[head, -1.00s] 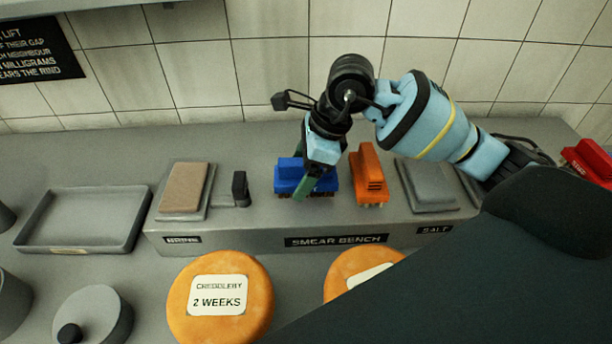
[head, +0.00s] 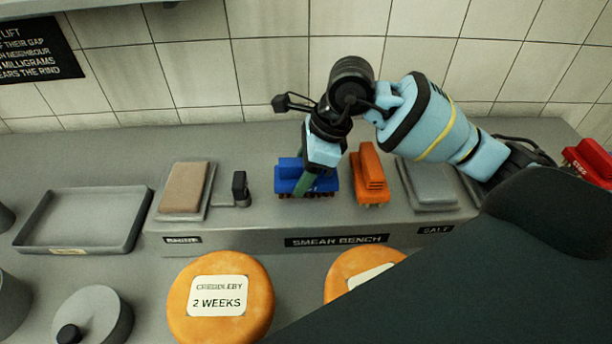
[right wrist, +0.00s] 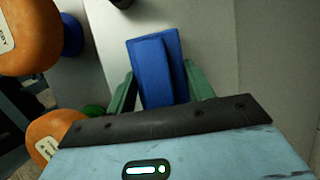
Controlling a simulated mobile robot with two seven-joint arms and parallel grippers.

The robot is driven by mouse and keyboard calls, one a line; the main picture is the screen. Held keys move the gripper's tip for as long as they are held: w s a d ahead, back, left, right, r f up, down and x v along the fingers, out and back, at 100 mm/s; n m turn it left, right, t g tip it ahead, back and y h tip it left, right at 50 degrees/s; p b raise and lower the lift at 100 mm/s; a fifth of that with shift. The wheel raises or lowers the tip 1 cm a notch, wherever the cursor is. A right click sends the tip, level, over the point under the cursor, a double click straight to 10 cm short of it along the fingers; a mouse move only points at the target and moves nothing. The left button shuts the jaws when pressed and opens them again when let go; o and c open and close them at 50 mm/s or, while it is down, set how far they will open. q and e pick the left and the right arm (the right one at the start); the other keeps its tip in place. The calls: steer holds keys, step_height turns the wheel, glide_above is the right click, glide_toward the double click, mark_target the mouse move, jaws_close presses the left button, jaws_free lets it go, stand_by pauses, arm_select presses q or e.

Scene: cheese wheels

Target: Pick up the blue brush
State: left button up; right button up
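The blue brush (head: 288,171) sits on the raised grey bench, left of the orange brush (head: 369,174). My right gripper (head: 306,184) is down over the blue brush from above. In the right wrist view the blue brush (right wrist: 157,72) lies between the two green fingers of my right gripper (right wrist: 158,84). The fingers are apart, one along each side of the brush. Whether either finger touches it is hard to tell. The brush's bristles are mostly hidden. My left gripper is not in view.
A tan block on a grey plate (head: 186,188) and a small dark-handled item (head: 239,188) stand left. Cheese wheels (head: 222,328) stand in front. A shallow tray (head: 130,232) is at left.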

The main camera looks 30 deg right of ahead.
steer(key=c, duration=0.5)
steer(key=shift+r, duration=0.1)
step_height(320, 180, up, 10)
steer(key=shift+r, duration=0.2)
steer(key=o, duration=0.5)
steer(key=c, duration=0.3)
